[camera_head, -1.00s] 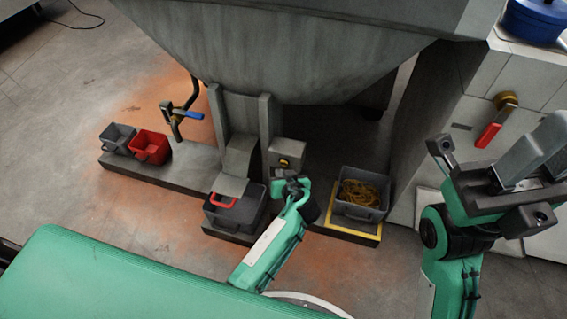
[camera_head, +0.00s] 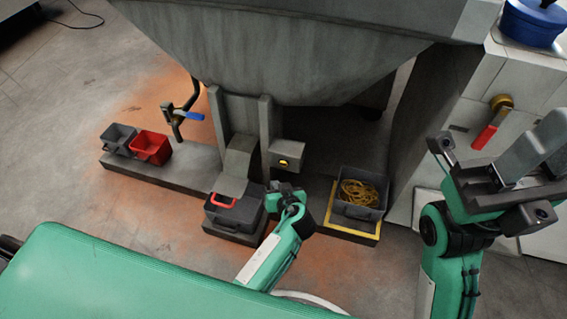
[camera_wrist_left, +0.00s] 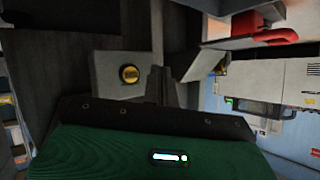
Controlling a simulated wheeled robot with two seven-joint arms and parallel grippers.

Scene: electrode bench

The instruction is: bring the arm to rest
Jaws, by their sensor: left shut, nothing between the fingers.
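My left arm (camera_head: 270,255) is green and reaches up from the bottom middle in the head view. Its dark gripper (camera_head: 293,190) hangs just right of the dark grey lidded case, below the small grey box with a yellow button. In the left wrist view the dark fingers (camera_wrist_left: 162,88) are together with nothing between them. My right arm (camera_head: 450,235) stands upright at the right, with its large grey gripper (camera_head: 525,158) raised; how far its jaws are apart is unclear.
The grey box (camera_head: 287,156) and lidded case (camera_head: 235,212) are close to my left gripper. A grey bin (camera_head: 370,215) of yellow cord stands right of it. A red bin (camera_head: 151,147), a blue-handled valve (camera_head: 194,116) and a red lever (camera_head: 486,136) are farther off.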

